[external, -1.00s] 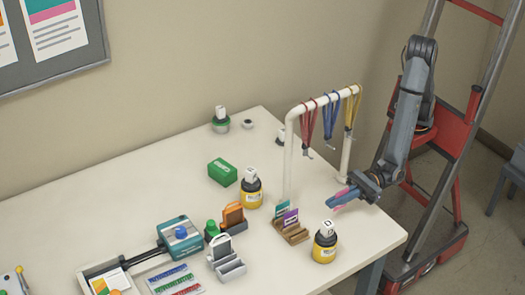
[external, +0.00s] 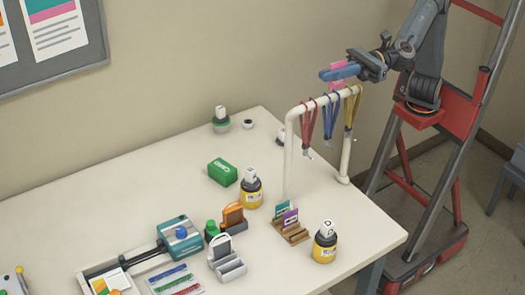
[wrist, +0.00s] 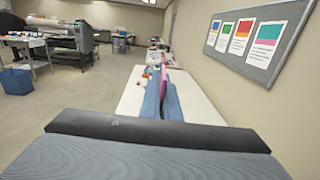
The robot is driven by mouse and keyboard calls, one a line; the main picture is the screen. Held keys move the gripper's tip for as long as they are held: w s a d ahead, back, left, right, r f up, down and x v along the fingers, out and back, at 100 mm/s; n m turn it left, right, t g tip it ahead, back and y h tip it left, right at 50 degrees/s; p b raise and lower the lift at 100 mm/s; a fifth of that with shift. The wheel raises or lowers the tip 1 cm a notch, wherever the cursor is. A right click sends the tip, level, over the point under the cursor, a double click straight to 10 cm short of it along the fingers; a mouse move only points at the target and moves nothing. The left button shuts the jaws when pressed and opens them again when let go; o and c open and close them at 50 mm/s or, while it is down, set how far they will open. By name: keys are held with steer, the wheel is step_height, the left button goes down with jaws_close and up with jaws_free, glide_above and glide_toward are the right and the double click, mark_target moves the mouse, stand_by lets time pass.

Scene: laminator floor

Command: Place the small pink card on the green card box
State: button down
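The small pink card (external: 338,82) is held between the blue fingers of my gripper (external: 328,74), with pink showing above and below them. My gripper is raised above the lanyard rack and points left. In the wrist view the pink card (wrist: 172,99) shows as a thin edge beside the fingers (wrist: 160,97). The green card box (external: 222,172) stands on the table, left of and well below my gripper. Its top looks bare.
The white lanyard rack (external: 322,99) with red, blue and yellow lanyards stands beneath my gripper. A yellow-and-black bottle (external: 251,192) stands close to the green box's right. A wooden card holder (external: 291,230) and another yellow bottle (external: 325,247) are nearer the front. The table's back-left area is clear.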

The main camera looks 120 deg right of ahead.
steer(key=s+d+r+m+h+p, duration=0.1)
steer(key=s+d+r, duration=0.15)
steer(key=r, duration=0.65)
steer(key=s+d+r+m+h+p, duration=0.15)
steer(key=d+r, duration=0.25)
steer(key=r, duration=0.5)
steer(key=w+d+f+m+g+h+b, duration=0.1)
steer(key=w+d+f+m+g+h, duration=0.1)
steer(key=w+d+f+h, duration=0.5)
steer(key=w+d+f+m+g+b, duration=0.15)
steer(key=d+f, duration=0.45)
steer(key=d, duration=0.6)
steer(key=w+d+f+b, duration=0.2)
steer(key=w+d+f, duration=0.1)
steer(key=f, duration=1.1)
steer(key=w+d+f+m+g+h+b, duration=0.1)
steer(key=w+d+f+b, duration=0.1)
steer(key=f, duration=1.3)
steer(key=w+d+f+m+h+b, duration=0.1)
steer(key=w+d+f, duration=0.4)
steer(key=f, duration=1)
steer(key=shift+w+d+g+b, duration=0.1)
steer(key=shift+d+g+b, duration=0.2)
steer(key=shift+b, duration=0.3)
glide_above(223, 163)
steer(key=shift+f, duration=2.2)
